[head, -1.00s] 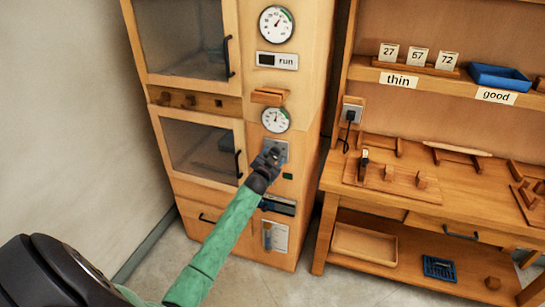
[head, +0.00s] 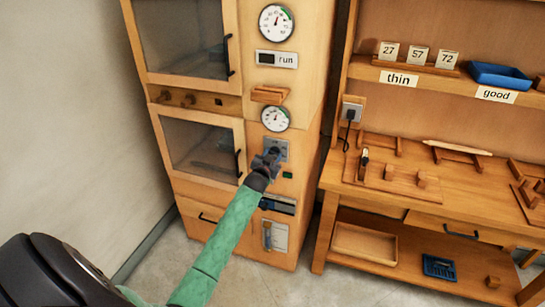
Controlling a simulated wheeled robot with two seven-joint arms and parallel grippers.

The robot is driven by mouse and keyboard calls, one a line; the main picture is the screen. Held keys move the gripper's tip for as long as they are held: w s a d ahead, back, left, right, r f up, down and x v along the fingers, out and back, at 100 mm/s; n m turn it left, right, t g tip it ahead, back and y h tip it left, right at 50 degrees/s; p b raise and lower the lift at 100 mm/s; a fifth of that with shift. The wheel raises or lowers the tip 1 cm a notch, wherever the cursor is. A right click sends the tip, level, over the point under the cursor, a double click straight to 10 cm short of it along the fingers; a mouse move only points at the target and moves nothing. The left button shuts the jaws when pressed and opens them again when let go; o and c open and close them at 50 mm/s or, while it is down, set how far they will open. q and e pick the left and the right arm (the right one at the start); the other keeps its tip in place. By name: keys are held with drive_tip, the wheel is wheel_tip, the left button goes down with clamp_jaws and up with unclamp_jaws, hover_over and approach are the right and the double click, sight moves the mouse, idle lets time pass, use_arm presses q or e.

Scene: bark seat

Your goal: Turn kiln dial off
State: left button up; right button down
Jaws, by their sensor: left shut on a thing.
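The kiln (head: 205,113) is a tall wooden cabinet with two glazed doors on its left and a column of gauges and controls on its right. A grey control plate (head: 282,145) sits below the lower gauge (head: 276,119). My left gripper (head: 272,155) is at this plate, shut on the small dial there. The dial is mostly hidden by the gripper, so its setting cannot be read. A display reading "run" (head: 277,60) is higher on the column. My right gripper is not in view.
A small wooden ledge (head: 269,95) juts out above the lower gauge. A dark slot panel (head: 278,205) and a clear holder (head: 273,236) are below my gripper. A workbench (head: 390,195) with shelves stands to the right. Floor is clear before the kiln.

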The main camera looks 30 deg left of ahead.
use_arm(q)
drive_tip(key=n, duration=0.4)
drive_tip(key=shift+n, duration=0.3)
drive_tip(key=n, duration=0.2)
drive_tip(key=shift+n, duration=0.4)
drive_tip(key=n, duration=0.3)
drive_tip(key=shift+n, duration=0.3)
drive_tip(key=n, duration=0.3)
drive_tip(key=shift+n, duration=1.2)
drive_tip(key=n, duration=0.3)
drive_tip(key=shift+p, duration=0.3)
drive_tip(key=shift+n, duration=1)
drive_tip(key=o, duration=0.9)
drive_tip(key=shift+o, duration=0.4)
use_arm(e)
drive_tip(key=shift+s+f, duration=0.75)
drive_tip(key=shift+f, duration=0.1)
